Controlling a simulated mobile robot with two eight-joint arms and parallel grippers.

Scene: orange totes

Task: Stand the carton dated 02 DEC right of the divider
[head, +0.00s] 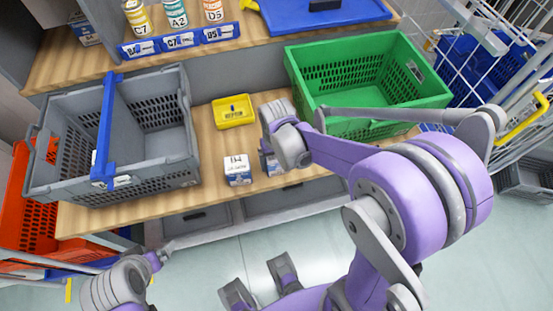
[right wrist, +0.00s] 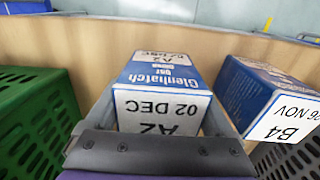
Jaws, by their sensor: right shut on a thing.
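The carton dated 02 DEC (right wrist: 165,85), blue and white and marked A2, is between the fingers of my right gripper (right wrist: 163,115). In the head view that gripper (head: 272,158) is mostly hidden under its wrist, over the wooden shelf, and only a bit of the carton shows. I cannot tell whether the carton touches the shelf. The blue divider (head: 105,125) runs front to back across the grey tote (head: 160,160) at the left. The tote's part right of the divider looks empty.
A carton marked B4 (head: 237,172) stands just left of my right gripper. A yellow tray (head: 234,112) lies behind it. A green crate (head: 385,85) stands at the right. Bottles stand on the upper shelf behind a blue label rail (head: 180,42). An orange tote (head: 25,215) is at far left.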

